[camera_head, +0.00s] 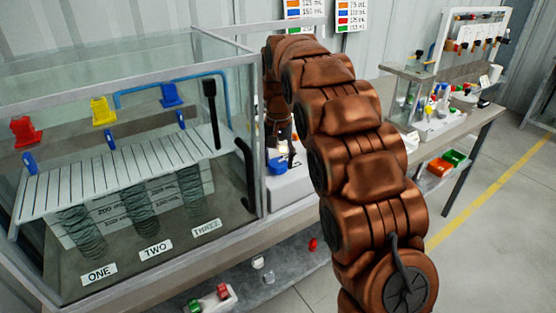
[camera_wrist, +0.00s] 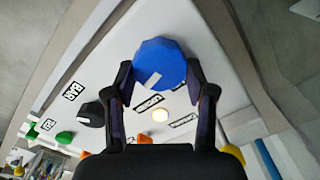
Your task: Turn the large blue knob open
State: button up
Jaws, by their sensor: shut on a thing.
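The large blue knob (camera_wrist: 160,62) is faceted, with a white mark on its face, and sits on a white panel (camera_wrist: 210,60). In the wrist view my gripper (camera_wrist: 158,76) has one finger on each side of the knob, shut on it. In the head view the blue knob (camera_head: 279,164) shows small on the white box (camera_head: 289,187) behind my arm. My gripper is mostly hidden there. The white mark points down and to the left in the wrist view.
A smaller black knob (camera_wrist: 92,114) and a lit round lamp (camera_wrist: 160,115) are on the panel, with printed labels. Green (camera_wrist: 64,137) and orange knobs stand nearby. A glass tank (camera_head: 130,150) with red, yellow and blue valves stands left of my arm.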

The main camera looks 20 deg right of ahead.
aim_at(279, 161)
jog(key=shift+d+m, duration=0.1)
jog(key=shift+m, duration=1.1)
jog(key=o, duration=1.2)
jog(key=shift+c, duration=0.2)
jog(key=shift+r, duration=3.8)
